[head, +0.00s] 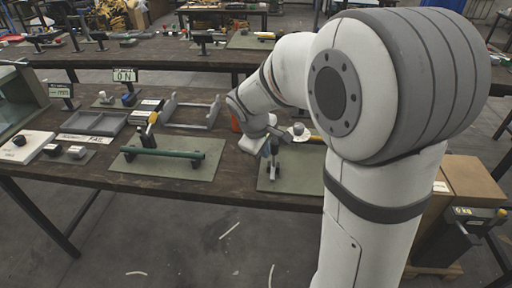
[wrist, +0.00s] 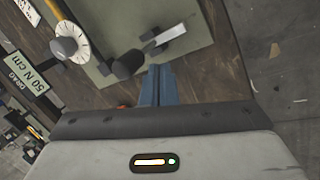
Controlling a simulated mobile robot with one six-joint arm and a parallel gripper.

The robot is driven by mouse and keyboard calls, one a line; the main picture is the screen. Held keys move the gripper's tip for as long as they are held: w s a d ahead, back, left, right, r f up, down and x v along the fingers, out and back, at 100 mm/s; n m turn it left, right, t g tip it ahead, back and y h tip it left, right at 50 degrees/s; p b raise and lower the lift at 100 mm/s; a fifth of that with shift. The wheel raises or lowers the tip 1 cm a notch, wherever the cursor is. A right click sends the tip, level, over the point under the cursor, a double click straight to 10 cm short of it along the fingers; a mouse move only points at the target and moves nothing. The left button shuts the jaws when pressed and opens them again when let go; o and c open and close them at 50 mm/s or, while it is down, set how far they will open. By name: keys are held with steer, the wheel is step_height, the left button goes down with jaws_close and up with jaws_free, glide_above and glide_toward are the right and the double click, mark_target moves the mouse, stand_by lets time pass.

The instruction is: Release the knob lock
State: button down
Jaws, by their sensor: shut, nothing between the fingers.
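A round knob with a grey cap on a white dial with marks (wrist: 84,40) is at the upper left of the wrist view. It also shows in the head view as a small white dial with a grey top (head: 299,131). A dark rounded handle end (wrist: 127,65) and a pale metal bar (wrist: 168,40) lie beside it on the green plate. I cannot tell which part is the knob lock. My gripper (wrist: 158,72) has its blue fingers together and empty, close to the dark handle end.
The green plate (head: 292,178) sits at the table's front edge. A sign reading DRAG 50 N cm (wrist: 30,82) stands beside the dial. Left is another plate with a green bar (head: 165,153). Cardboard boxes (head: 465,185) stand at right.

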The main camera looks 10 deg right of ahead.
steer(key=shift+w+d, duration=0.55)
steer(key=shift+w, duration=0.05)
